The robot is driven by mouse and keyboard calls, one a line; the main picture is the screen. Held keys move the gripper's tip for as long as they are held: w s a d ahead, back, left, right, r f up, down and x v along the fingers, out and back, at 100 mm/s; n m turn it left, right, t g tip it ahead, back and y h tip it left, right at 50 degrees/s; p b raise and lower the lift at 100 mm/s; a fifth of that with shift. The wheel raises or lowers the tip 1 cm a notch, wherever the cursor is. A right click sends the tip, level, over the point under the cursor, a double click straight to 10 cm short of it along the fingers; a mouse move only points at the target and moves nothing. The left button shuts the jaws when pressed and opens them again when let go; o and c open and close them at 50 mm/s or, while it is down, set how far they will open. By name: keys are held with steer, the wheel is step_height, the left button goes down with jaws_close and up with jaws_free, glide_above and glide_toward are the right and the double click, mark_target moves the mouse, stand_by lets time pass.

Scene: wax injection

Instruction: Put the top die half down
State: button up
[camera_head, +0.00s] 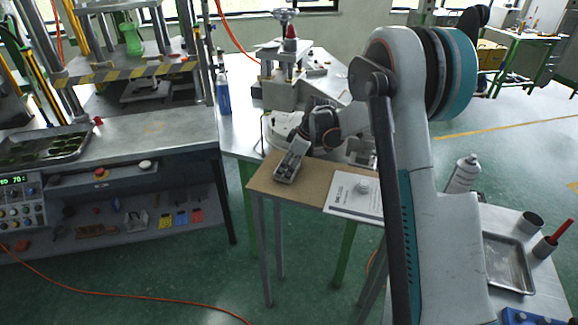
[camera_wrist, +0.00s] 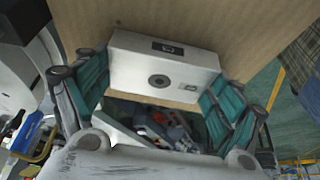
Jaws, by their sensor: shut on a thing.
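The top die half (camera_head: 291,162) is a light grey metal block. It is at the brown board on the small table, near the board's left part. In the wrist view the die half (camera_wrist: 163,68) shows a round hole and a dark rectangular mark on its face. My gripper (camera_head: 299,143) is shut on it, with teal fingers (camera_wrist: 155,85) at its left and right ends.
A printed sheet (camera_head: 354,194) lies to the right on the board (camera_head: 264,183). A press-like machine (camera_head: 284,75) and a blue bottle (camera_head: 223,95) stand on the metal table behind. A spray can (camera_head: 462,174) and metal tray (camera_head: 508,262) are at right.

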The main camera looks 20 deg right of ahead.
steer(key=shift+f, duration=0.15)
steer(key=o, duration=1.1)
